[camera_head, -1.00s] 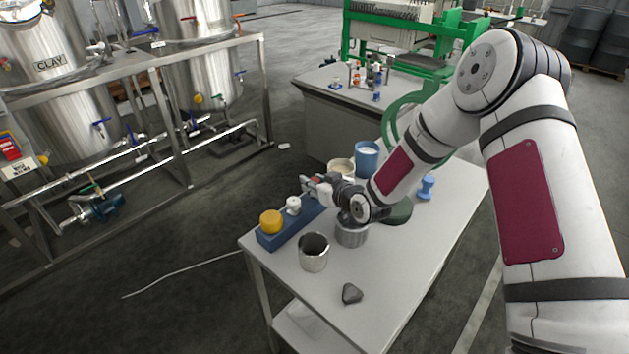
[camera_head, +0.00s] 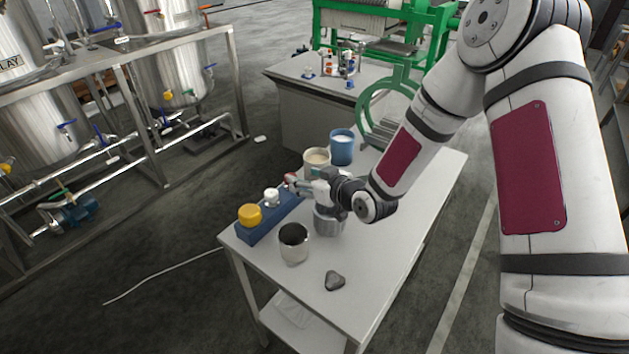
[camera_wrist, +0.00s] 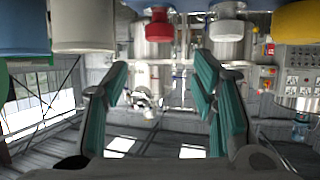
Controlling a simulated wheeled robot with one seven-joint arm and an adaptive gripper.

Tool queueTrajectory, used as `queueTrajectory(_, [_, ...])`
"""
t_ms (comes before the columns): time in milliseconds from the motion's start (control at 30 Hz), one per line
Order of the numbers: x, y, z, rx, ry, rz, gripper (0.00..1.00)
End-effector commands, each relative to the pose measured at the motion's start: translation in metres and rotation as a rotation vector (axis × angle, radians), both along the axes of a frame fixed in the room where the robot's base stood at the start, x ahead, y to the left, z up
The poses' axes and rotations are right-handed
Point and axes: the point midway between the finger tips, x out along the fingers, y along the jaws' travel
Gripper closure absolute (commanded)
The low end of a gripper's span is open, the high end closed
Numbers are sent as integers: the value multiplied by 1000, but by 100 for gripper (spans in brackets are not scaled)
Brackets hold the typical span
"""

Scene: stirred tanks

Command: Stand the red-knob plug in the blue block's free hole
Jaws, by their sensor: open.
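The blue block (camera_head: 262,226) lies along the table's left edge. A yellow knob (camera_head: 249,214) and a white knob (camera_head: 272,196) stand on it. The red knob (camera_head: 291,178) shows small at the block's far end, by my gripper (camera_head: 298,184). In the wrist view, which looks upside down, the red knob (camera_wrist: 158,27) appears between and beyond my fingers (camera_wrist: 160,72), which are open and empty. The white knob (camera_wrist: 226,30) and yellow knob (camera_wrist: 300,22) are to its right. The red plug's foot and the free hole cannot be made out.
A cream-filled cup (camera_head: 316,158) and a blue cup (camera_head: 342,148) stand behind my gripper. A ribbed grey container (camera_head: 329,224) is below my wrist. A steel cup (camera_head: 293,246) and a dark stone (camera_head: 335,281) are nearer. The table's front right is clear.

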Motion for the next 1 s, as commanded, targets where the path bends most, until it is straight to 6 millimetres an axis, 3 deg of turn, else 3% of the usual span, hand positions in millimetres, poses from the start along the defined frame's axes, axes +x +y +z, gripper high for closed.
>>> queueTrajectory(300, [-29, -22, 15, 1, -2, 0, 47])
queueTrajectory(867, [-31, -23, 16, 1, -2, 0, 47])
queueTrajectory(1000, [-29, -30, 26, -40, 8, -8, 47])
